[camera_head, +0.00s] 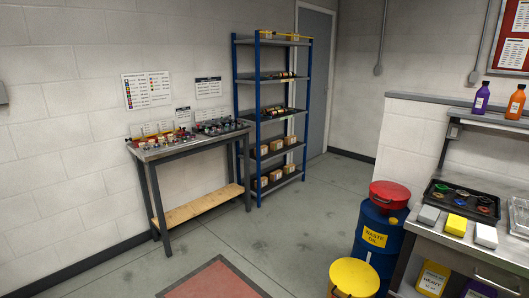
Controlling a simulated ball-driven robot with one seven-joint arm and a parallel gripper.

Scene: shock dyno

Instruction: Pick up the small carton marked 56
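Several small brown cartons sit on the two lower shelves of a blue-posted rack (257,100) against the back wall. The upper of these shelves holds cartons including one at its middle (277,145) and one at its right (290,140). The bottom shelf holds more, including one at its middle (275,175) and one at its right (288,169). They carry pale labels, but the markings are too small to read, so I cannot tell which is marked 56. My gripper is not in view.
A steel bench (150,155) with small parts stands left of the rack. A blue waste oil drum (377,228) with a red lid and a yellow-topped stool or can (354,277) stand at front right, beside a counter (455,250). Open grey floor (325,205) lies before the rack.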

